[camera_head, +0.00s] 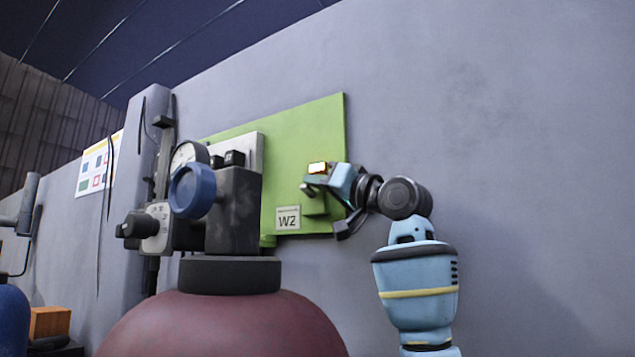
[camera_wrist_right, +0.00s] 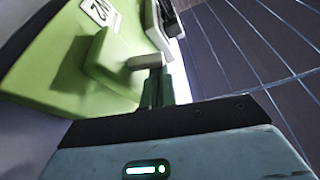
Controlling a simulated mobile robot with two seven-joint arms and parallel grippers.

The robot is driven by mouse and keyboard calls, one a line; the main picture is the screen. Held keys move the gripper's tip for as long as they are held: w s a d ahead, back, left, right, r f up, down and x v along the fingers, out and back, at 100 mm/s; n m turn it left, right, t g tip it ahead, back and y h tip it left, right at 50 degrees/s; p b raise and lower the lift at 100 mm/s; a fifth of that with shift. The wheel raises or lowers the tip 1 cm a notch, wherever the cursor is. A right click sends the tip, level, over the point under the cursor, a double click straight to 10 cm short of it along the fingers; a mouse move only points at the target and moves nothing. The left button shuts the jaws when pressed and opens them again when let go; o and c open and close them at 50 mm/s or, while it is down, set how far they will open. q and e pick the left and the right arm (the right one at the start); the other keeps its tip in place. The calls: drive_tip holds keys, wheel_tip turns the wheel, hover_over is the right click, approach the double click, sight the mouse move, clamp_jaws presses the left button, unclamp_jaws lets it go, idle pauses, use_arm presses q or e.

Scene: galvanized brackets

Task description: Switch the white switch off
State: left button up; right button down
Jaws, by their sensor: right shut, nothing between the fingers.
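A green panel (camera_head: 330,125) is fixed to the grey wall, with a raised green box on its lower right beside a W2 label (camera_head: 288,219). A pale grey-white switch lever (camera_wrist_right: 147,62) sticks out from this box in the right wrist view. My right gripper (camera_head: 325,184) is at the box in the head view and partly hides it. Its fingers (camera_wrist_right: 157,88) are shut and empty, with their tips close to the lever. I cannot tell whether they touch it. My left gripper is out of view.
A dark red tank (camera_head: 220,325) stands in front, topped by a dark valve block with a blue knob (camera_head: 191,191) and a gauge, left of my right arm. A grey post (camera_head: 148,185) and a poster (camera_head: 97,165) are further left. The wall to the right is bare.

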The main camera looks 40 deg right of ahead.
drive_tip(key=shift+a+f+n+y, duration=0.1)
drive_tip(key=shift+n+y, duration=0.3)
drive_tip(key=shift+n, duration=0.5)
drive_tip(key=shift+a+f+n+g+y, duration=0.15)
drive_tip(key=shift+n+y, duration=0.25)
drive_tip(key=shift+n, duration=0.5)
drive_tip(key=shift+f+n+g+y, duration=0.15)
drive_tip(key=shift+n+y, duration=0.25)
drive_tip(key=shift+n, duration=0.5)
drive_tip(key=shift+a+f+n+y, duration=0.1)
drive_tip(key=shift+f+n+y, duration=0.25)
drive_tip(key=shift+n, duration=0.55)
drive_tip(key=shift+r, duration=0.1)
